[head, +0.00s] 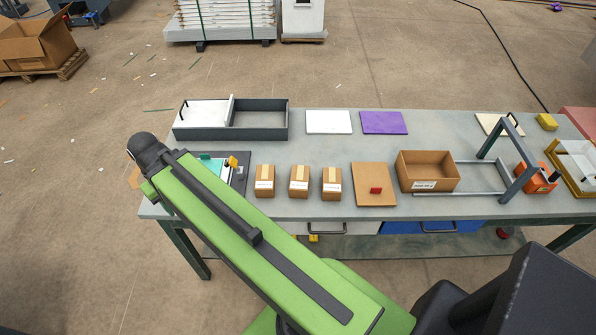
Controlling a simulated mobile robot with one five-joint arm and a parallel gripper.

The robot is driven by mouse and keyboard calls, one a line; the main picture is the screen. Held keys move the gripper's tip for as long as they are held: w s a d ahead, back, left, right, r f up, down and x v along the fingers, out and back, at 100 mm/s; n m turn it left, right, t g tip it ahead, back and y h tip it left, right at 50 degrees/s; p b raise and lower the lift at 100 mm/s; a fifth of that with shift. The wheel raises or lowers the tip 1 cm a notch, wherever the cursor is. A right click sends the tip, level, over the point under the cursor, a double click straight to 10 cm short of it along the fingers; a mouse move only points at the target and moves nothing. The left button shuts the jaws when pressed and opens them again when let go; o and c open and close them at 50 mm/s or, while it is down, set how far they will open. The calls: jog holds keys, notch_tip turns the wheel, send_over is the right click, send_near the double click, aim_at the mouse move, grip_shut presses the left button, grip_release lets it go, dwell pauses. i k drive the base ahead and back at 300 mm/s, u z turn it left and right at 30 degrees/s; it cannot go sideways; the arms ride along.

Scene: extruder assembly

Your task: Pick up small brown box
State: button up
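Three small brown boxes stand in a row on the grey workbench: a left one (265,181), a middle one (299,182) and a right one (332,183). Each has a pale tape strip on top and a white label on its front. My green arm reaches up and left across the front of the bench, ending near the bench's left end. It passes to the left of the boxes and touches none of them. My gripper's fingers do not show; the arm's far end hides that area.
A larger open brown box (427,172) and a brown board with a red block (375,190) stand right of the small boxes. Behind are a dark two-part tray (259,133), a white sheet (328,122) and a purple sheet (384,123). A grey frame (509,170) rises further right.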

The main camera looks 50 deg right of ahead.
aim_at(264, 181)
jog(key=z, duration=0.95)
jog(key=k, duration=0.8)
jog(key=u, duration=0.05)
jog(key=i, duration=0.7)
jog(key=z, duration=0.1)
